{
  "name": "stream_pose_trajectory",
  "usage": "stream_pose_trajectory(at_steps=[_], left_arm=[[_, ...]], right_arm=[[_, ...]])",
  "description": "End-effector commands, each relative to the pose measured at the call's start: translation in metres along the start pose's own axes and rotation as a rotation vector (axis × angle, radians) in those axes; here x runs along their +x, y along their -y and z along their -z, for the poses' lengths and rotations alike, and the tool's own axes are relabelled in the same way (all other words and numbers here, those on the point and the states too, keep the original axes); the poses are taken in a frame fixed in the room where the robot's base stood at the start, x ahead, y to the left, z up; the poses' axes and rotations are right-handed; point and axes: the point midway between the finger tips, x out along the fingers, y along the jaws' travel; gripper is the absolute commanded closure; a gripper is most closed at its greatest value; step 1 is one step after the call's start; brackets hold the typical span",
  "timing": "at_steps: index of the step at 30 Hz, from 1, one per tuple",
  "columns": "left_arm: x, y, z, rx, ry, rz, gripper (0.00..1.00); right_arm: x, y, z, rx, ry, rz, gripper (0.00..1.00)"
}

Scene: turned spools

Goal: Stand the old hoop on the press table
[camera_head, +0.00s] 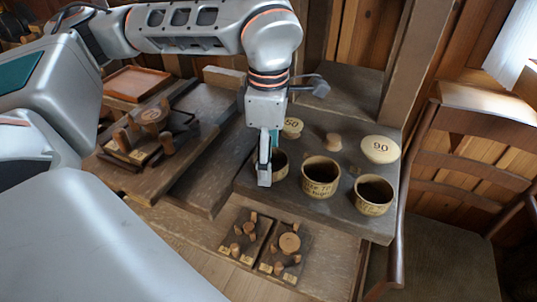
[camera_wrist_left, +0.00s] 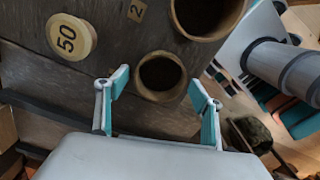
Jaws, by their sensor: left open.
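My left gripper (camera_head: 266,162) points down at the left end of the dark wooden table on the right, beside a small tan round cup with a dark inside (camera_head: 281,167). The gripper partly hides this cup in the head view. In the left wrist view the open fingers (camera_wrist_left: 158,104) stand apart on either side of the cup (camera_wrist_left: 160,98), and I cannot tell whether they touch it. No piece is plainly a hoop, and I cannot tell which surface is the press table. My right gripper is not in view.
Two larger tan cups with lettering stand right of the gripper, one in the middle (camera_head: 320,190) and one at right (camera_head: 372,207). Round pieces marked 50 (camera_head: 292,128) and 90 (camera_head: 380,150) lie behind. Two small peg boards sit in front (camera_head: 285,254). A chair (camera_head: 470,165) stands at right.

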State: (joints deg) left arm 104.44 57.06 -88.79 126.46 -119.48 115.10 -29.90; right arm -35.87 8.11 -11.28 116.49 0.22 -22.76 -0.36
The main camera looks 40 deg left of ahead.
Motion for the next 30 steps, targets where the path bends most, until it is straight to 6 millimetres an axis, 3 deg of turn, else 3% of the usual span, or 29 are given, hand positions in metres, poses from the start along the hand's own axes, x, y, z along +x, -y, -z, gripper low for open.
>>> stream_pose_trajectory(at_steps=[7,15,21,30], left_arm=[[-0.021,-0.001,-0.001,0.000,0.003,-0.005,0.33],[-0.077,0.000,-0.001,-0.001,0.004,-0.006,0.33],[-0.109,0.000,0.000,-0.001,0.002,-0.004,0.33],[-0.124,0.000,0.000,0.000,0.000,0.000,0.33]], right_arm=[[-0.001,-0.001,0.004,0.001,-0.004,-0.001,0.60],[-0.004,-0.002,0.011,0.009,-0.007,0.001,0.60],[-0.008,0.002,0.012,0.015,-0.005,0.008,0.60],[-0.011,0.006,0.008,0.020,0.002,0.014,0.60]])
